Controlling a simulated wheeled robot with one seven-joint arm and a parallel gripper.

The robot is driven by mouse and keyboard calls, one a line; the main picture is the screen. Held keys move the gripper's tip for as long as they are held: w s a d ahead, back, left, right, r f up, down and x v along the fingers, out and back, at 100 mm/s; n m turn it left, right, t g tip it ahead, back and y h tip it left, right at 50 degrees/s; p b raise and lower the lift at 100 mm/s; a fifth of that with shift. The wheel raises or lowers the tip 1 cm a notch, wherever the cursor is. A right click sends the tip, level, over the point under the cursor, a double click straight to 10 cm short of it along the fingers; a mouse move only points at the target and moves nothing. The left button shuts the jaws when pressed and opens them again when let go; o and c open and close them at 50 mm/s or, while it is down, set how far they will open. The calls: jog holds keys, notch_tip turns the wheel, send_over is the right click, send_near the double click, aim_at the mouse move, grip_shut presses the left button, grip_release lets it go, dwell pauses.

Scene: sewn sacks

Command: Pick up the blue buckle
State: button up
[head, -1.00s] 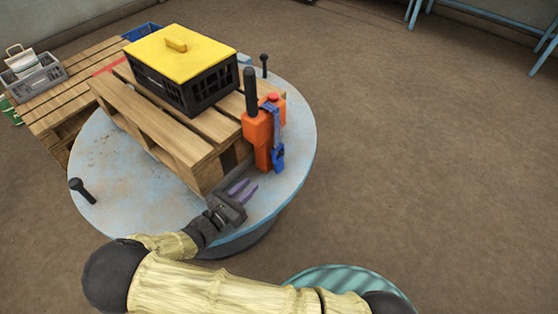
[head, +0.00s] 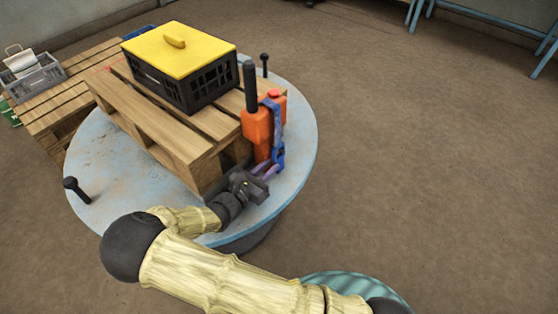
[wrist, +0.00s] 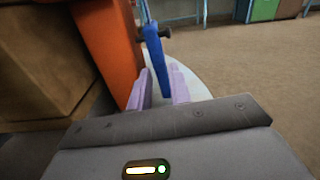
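The blue buckle (head: 278,158) hangs on a blue strap at the right side of an orange device with a black handle (head: 257,125). In the wrist view the buckle (wrist: 155,50) is a long blue piece beside the orange body (wrist: 108,45). My gripper (head: 264,171) is at the buckle's lower end. Its purple fingers (wrist: 160,88) are apart, with the buckle's lower part reaching toward the gap between them. I cannot tell whether either finger touches it.
A wooden pallet (head: 175,135) stands close left of my gripper on the round blue table (head: 100,150). A black crate with a yellow lid (head: 180,50) sits on it. Black pegs (head: 75,188) stand at the table's edge. The floor at right is clear.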

jog(key=shift+x, duration=1)
grip_shut()
jog(key=shift+r, duration=0.1)
jog(key=shift+r, duration=0.3)
jog(key=s+d+p, duration=0.5)
jog(key=s+d, duration=0.6)
jog(key=d, duration=0.3)
jog(key=shift+r, duration=0.35)
jog(key=shift+d, duration=0.1)
